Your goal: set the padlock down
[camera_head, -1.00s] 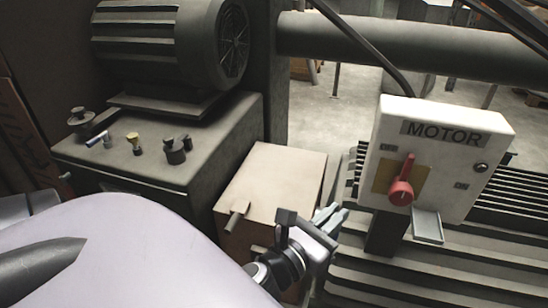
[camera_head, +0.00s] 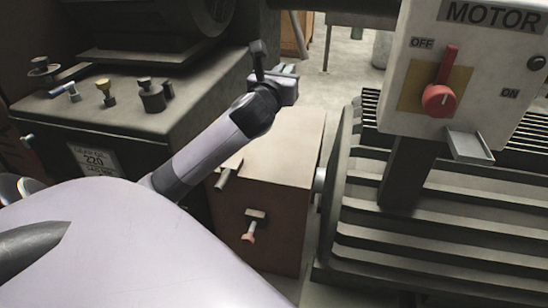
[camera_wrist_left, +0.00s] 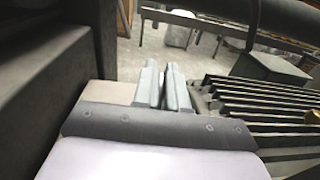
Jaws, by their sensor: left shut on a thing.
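My left gripper (camera_head: 285,70) is raised above the far edge of the brown box, left of the motor switch box. In the left wrist view its two grey fingers (camera_wrist_left: 162,87) are close together, shut on a thin thing. I take this to be the padlock, but the fingers hide it and its shape cannot be made out. The white motor switch box (camera_head: 465,65) has a red handle (camera_head: 440,95) pointing up near the OFF mark. A small grey tray (camera_head: 470,146) sticks out below the box. My right gripper is not in view.
The brown box (camera_head: 285,140) has a bare top and knobs on its front. A dark cabinet (camera_head: 110,115) with several small fittings and a motor stands left. Ribbed metal (camera_head: 400,245) fills the right. Open floor (camera_head: 345,70) shows behind.

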